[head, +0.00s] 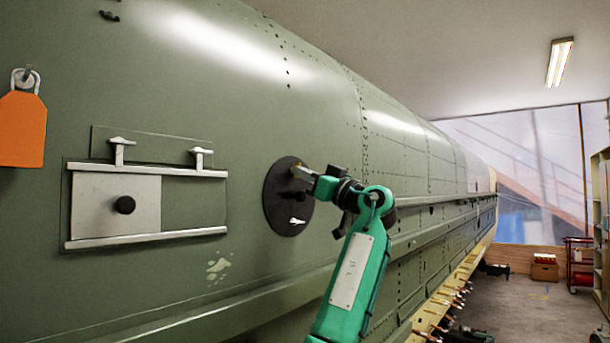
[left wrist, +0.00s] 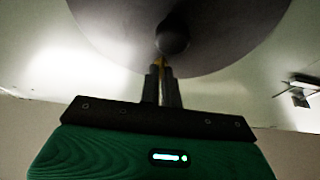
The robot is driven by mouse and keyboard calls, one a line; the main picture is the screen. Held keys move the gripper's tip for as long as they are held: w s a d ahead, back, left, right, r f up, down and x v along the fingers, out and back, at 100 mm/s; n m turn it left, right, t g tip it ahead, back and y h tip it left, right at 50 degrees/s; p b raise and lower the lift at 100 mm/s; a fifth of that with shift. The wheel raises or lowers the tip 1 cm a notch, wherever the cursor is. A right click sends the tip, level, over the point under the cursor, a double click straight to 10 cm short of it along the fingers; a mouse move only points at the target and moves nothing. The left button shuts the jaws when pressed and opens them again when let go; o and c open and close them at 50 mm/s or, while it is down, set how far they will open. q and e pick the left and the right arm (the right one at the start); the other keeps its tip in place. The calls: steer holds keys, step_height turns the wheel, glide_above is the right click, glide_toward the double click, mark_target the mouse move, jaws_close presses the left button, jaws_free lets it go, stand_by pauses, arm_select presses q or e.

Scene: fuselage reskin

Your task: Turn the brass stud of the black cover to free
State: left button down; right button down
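The black cover (head: 278,215) is a round dark disc on the green fuselage side in the head view. It fills the top of the left wrist view (left wrist: 110,30), with a round black knob (left wrist: 172,37) on it. The brass stud (left wrist: 160,62) shows as a small yellow piece between my left fingertips, just below the knob. My left gripper (head: 303,173) reaches the upper part of the cover. In the left wrist view its two fingers (left wrist: 162,75) are close together on the stud. The stud is mostly hidden by the fingers. My right gripper is not in view.
A pale handle-like piece (head: 297,221) sits low on the cover. Left of it are a railed frame with a grey panel (head: 90,205) and black knob, two T-shaped pins (head: 122,150), and an orange tag (head: 22,130). A ledge runs along the fuselage below.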

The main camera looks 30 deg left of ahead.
arm_select(q)
steer(key=c, duration=1.6)
jaws_free()
steer(key=shift+d, duration=0.1)
steer(key=b+v, duration=0.5)
steer(key=v, duration=0.8)
steer(key=shift+d+f, duration=0.15)
steer(key=shift+d, duration=0.15)
